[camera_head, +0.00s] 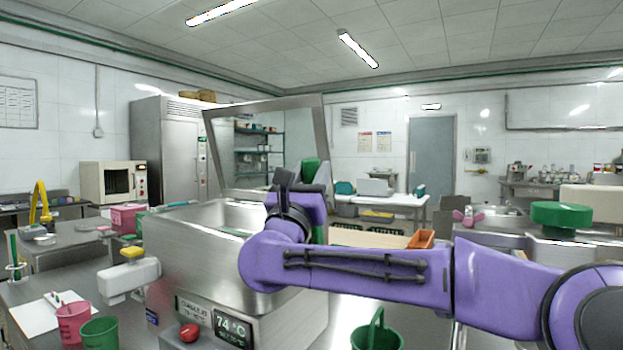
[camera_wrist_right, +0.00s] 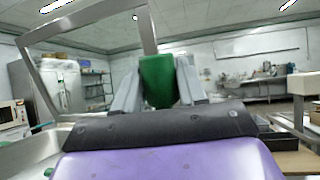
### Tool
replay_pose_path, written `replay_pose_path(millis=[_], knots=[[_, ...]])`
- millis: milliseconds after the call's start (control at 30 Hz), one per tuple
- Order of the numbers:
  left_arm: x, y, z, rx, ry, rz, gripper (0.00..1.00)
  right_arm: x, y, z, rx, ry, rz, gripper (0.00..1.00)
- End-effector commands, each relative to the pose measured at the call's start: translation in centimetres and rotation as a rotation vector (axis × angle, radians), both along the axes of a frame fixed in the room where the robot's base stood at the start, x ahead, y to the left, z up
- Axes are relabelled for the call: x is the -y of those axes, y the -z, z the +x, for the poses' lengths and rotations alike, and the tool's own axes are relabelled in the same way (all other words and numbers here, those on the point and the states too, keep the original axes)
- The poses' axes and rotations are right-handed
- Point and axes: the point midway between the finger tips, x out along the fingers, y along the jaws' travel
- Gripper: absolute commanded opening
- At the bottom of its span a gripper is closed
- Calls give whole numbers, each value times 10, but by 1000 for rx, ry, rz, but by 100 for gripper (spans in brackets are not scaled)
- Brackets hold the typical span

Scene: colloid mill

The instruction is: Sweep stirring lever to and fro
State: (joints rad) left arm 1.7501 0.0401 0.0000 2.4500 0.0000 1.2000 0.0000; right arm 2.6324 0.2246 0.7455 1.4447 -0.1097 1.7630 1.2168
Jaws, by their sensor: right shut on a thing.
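The stirring lever shows as a green grip (camera_head: 311,168) above the right side of the steel machine (camera_head: 240,270). In the right wrist view the green grip (camera_wrist_right: 157,82) stands upright between the two grey fingers. My right gripper (camera_wrist_right: 155,85) is shut on this green grip. In the head view my purple right arm reaches in from the right, and the right gripper (camera_head: 310,180) is at the lever, partly hidden by its own wrist. The lower part of the lever is hidden behind my arm. My left gripper is not in view.
The machine's raised frame lid (camera_head: 265,107) stands open behind the lever. A panel (camera_head: 232,328) reads 74 °C beside a red button (camera_head: 189,332). A pink cup (camera_head: 73,322) and a green cup (camera_head: 100,333) stand at lower left. A green bucket (camera_head: 376,336) is below my arm.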

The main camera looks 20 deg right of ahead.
Motion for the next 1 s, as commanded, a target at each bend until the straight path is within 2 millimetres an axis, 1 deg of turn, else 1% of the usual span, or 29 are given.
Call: replay_pose_path(millis=[33,133,167,200,233,533,633,700,767,967,1000], knots=[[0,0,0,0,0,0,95,1,3,1,-6,2,1,0],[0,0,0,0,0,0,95,1,3,1,-6,2,1,0],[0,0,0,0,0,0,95,1,3,1,-6,2,1,48],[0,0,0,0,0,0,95,1,3,1,-6,2,1,61],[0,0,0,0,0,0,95,1,3,1,-5,2,1,62],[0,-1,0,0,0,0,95,0,-2,1,-2,1,1,62],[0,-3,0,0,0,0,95,1,-15,1,0,2,3,62],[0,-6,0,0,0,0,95,2,-32,1,-1,3,5,62],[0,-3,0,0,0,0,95,-2,-44,-11,1,0,2,62],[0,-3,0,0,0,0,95,-13,-90,-48,2,0,2,62],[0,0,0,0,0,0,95,-17,-93,-58,0,-1,2,62]])
